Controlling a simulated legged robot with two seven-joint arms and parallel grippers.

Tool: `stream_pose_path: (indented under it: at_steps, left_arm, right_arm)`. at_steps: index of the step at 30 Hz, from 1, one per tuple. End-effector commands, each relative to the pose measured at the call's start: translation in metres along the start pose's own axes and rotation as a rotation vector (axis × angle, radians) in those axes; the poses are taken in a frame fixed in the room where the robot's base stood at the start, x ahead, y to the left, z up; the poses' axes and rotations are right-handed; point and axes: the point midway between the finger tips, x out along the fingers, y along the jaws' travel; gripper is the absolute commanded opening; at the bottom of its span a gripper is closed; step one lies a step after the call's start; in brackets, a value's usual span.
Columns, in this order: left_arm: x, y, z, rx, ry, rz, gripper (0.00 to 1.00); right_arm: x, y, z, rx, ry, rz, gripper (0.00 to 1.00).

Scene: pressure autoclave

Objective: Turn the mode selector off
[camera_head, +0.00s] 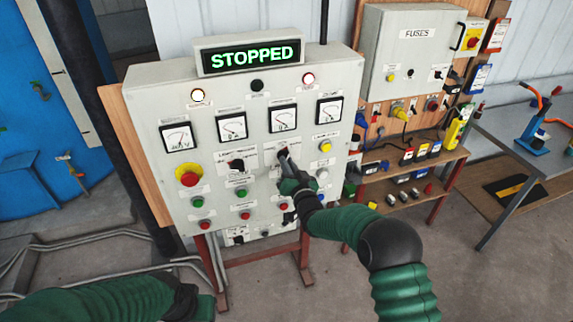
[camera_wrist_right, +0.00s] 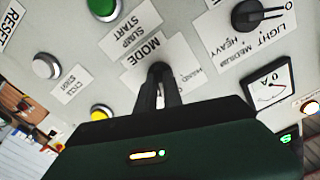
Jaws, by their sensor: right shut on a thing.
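The mode selector (camera_wrist_right: 158,70) is a dark knob under the "MODE" label on the grey control panel (camera_head: 150,100). My right gripper (camera_head: 285,157) is at the selector, its fingers pointing into the panel. In the right wrist view the gripper (camera_wrist_right: 160,90) has its two dark fingers closed around the knob, which they mostly hide. The knob's exact angle cannot be read. The display (camera_head: 254,57) above the panel reads "STOPPED" in green. My left arm shows at the bottom left of the head view; its gripper fingers are not visible.
Left of the mode selector is another black selector (camera_head: 237,165), also in the wrist view (camera_wrist_right: 258,14). A red emergency button (camera_head: 189,178), several small push buttons and gauges surround it. A fuse box (camera_head: 415,50) and a shelf (camera_head: 410,170) stand to the right.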

Motion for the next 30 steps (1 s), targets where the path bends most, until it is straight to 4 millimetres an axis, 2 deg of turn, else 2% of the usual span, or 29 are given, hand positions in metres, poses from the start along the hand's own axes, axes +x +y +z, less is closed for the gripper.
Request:
stream_pose_path:
  at_steps: [4,10,15,23,24,28,30]
  left_arm:
    - [0.028,0.0,0.006,0.0,0.0,0.0,0.36]
    - [0.065,0.0,0.015,0.001,-0.001,0.0,0.36]
    - [0.072,0.0,0.017,0.0,0.0,0.0,0.36]
    - [0.07,0.0,0.016,0.001,0.0,0.0,0.36]
    - [0.07,0.0,0.016,0.001,0.0,0.0,0.36]
    - [0.07,0.0,0.016,0.0,0.0,0.0,0.36]
    - [0.07,0.0,0.016,0.0,0.0,0.0,0.36]
  right_arm:
    - [0.0,0.0,0.011,-0.096,-0.003,-0.007,0.0]
    - [0.0,0.002,0.011,-0.31,-0.003,-0.004,0.0]
    - [0.0,-0.001,0.006,-0.396,-0.006,-0.004,0.0]
    - [0.0,-0.002,0.004,-0.4,-0.009,-0.004,0.0]
    - [0.0,-0.002,0.004,-0.4,-0.009,-0.004,0.14]
    - [-0.001,-0.002,0.004,-0.4,-0.007,-0.004,0.3]
    - [-0.001,-0.002,0.003,-0.4,-0.005,-0.004,0.33]
